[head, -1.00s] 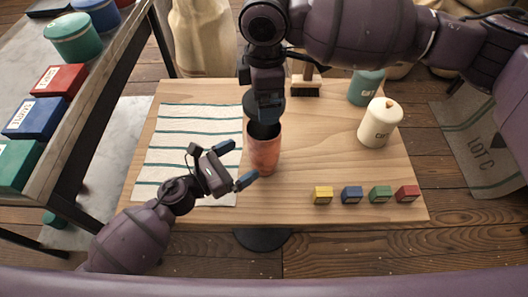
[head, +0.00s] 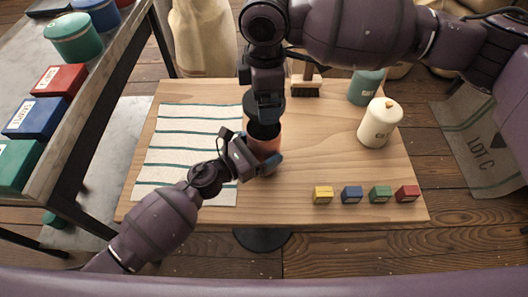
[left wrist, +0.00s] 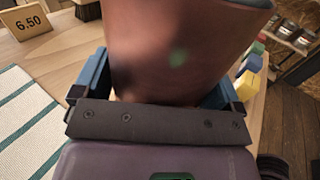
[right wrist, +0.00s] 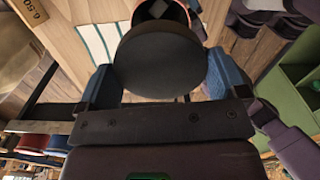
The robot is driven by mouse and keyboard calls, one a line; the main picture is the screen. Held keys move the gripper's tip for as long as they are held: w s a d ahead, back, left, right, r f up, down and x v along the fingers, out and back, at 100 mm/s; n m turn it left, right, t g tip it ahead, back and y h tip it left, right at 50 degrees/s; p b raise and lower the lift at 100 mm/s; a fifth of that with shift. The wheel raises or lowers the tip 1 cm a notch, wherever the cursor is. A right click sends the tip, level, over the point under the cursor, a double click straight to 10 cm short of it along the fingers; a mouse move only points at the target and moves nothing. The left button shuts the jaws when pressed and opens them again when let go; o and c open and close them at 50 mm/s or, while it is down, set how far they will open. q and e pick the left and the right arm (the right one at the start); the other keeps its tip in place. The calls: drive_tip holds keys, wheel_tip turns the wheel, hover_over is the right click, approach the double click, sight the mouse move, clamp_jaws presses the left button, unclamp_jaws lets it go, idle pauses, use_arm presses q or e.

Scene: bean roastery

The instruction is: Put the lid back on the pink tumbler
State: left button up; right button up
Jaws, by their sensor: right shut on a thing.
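The pink tumbler (head: 267,144) stands upright on the wooden table. It fills the middle of the left wrist view (left wrist: 175,50). My left gripper (head: 259,150) is low at the tumbler, with its open fingers on either side of it. My right gripper (head: 264,116) points down from above and is shut on the round dark lid (right wrist: 158,60). In the right wrist view, part of the tumbler's rim shows beyond the lid, which is not seated on it. The lid's underside and exact gap to the rim are hidden.
A striped cloth (head: 180,150) lies left of the tumbler. A cream canister (head: 380,123) and a teal canister (head: 365,87) stand at the right. Several small coloured blocks, including a yellow one (head: 322,195), line the front right. A brush (head: 306,88) is at the back.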

sight(264, 148)
use_arm(q)
drive_tip(key=c, duration=0.9)
use_arm(e)
drive_tip(key=shift+f, duration=2.5)
drive_tip(key=shift+f, duration=0.95)
drive_tip(key=shift+f, duration=0.55)
